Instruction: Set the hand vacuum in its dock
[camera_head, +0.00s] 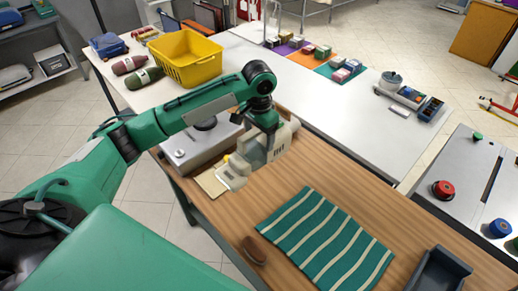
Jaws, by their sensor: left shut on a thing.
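The hand vacuum (252,157) is pale cream and grey, with its blunt nose pointing down and left. My left gripper (271,126) reaches down from above and is shut on the vacuum's upper part. The arm's end hides part of the handle. The vacuum appears above the left part of the brown wooden counter; I cannot tell whether it touches it. A dark grey open-topped holder (436,281) at the counter's lower right, cut by the frame edge, may be the dock, but I cannot tell for sure. My right gripper is not in view.
A green striped cloth (325,240) and a small brown brush-like object (254,251) lie on the counter. A grey box (190,152) and a tan pad (212,184) are beside the vacuum. A yellow basket (187,62) stands on the white table behind. Bare wood lies right of the vacuum.

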